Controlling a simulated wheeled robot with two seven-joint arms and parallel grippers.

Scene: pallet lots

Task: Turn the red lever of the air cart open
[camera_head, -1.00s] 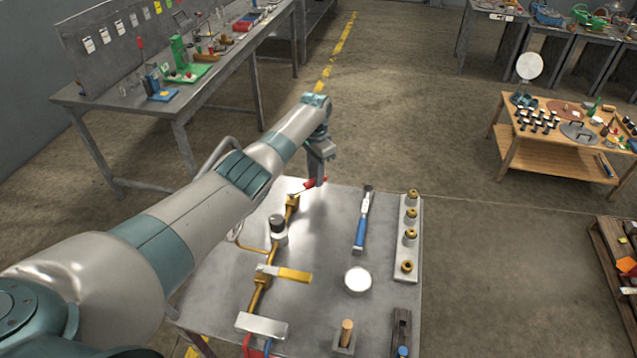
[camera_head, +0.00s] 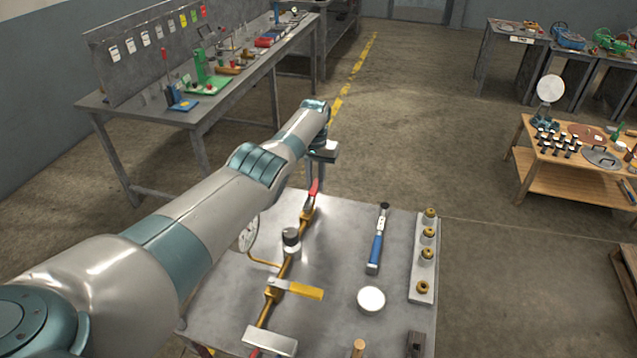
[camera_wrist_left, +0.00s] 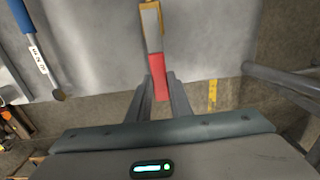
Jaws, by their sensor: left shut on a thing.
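The air cart (camera_head: 340,240) has a grey metal top with a brass pipe line (camera_head: 296,245) along its left part. The red lever (camera_head: 313,188) is at the pipe's far end and lies roughly in line with the pipe. My left gripper (camera_head: 314,178) is at its red handle, with the fingers partly hidden by my wrist. In the left wrist view the red handle (camera_wrist_left: 158,72) sits between the two fingers (camera_wrist_left: 160,84), which are shut on it. My right gripper is not in view.
A yellow lever (camera_head: 302,290) lies across the pipe nearer me. A black-capped fitting (camera_head: 291,238) and a gauge (camera_head: 249,234) stand by the pipe. A blue-handled tool (camera_head: 376,245), a white disc (camera_head: 371,299) and a rack of brass fittings (camera_head: 423,260) are to the right.

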